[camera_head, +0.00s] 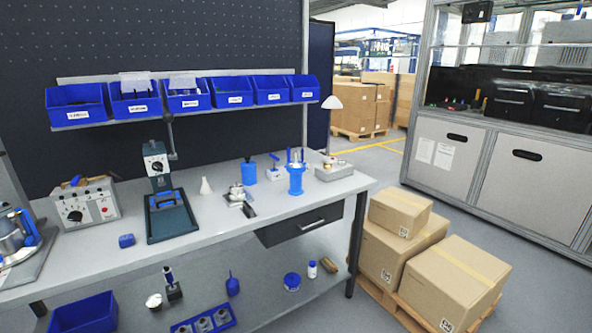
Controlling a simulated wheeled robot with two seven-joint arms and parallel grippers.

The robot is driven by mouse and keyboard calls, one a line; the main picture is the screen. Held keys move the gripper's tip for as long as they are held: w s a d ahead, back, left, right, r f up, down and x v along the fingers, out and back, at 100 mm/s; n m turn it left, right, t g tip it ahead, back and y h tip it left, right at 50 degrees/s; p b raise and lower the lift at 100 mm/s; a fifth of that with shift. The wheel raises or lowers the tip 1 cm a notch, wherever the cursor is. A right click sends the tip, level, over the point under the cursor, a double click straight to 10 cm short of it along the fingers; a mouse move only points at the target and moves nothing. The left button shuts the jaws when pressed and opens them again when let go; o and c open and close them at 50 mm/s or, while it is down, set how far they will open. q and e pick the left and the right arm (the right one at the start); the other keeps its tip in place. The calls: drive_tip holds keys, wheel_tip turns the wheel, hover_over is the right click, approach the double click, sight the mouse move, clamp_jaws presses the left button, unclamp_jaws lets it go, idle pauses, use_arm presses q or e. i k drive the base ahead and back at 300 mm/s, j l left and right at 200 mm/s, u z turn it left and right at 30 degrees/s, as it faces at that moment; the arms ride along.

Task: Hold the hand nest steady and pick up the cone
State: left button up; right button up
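A small white cone-shaped piece (206,187) stands upright on the grey workbench, right of the press stand. I cannot tell for sure which thing is the hand nest. A blue tray-like fixture (166,200) sits on the dark base of the press stand. A small metal piece on a flat plate (236,197) lies right of the cone, and a blue upright holder (295,178) stands further right. Neither of my grippers shows in this view.
The workbench (215,222) has clear room in front of the cone. The press stand (156,165) and a grey control box (88,203) stand to its left. Blue bins (183,103) hang behind. Cardboard boxes (455,280) are stacked on a pallet at right.

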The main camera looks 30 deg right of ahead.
sight(295, 164)
drive_tip(key=i+l, duration=0.1)
drive_tip(key=l, duration=0.25)
drive_tip(key=i+l, duration=0.15)
drive_tip(key=l, duration=0.15)
drive_tip(key=i+l, duration=0.1)
drive_tip(key=l, duration=0.25)
drive_tip(key=i+l, duration=0.15)
drive_tip(key=l, duration=0.2)
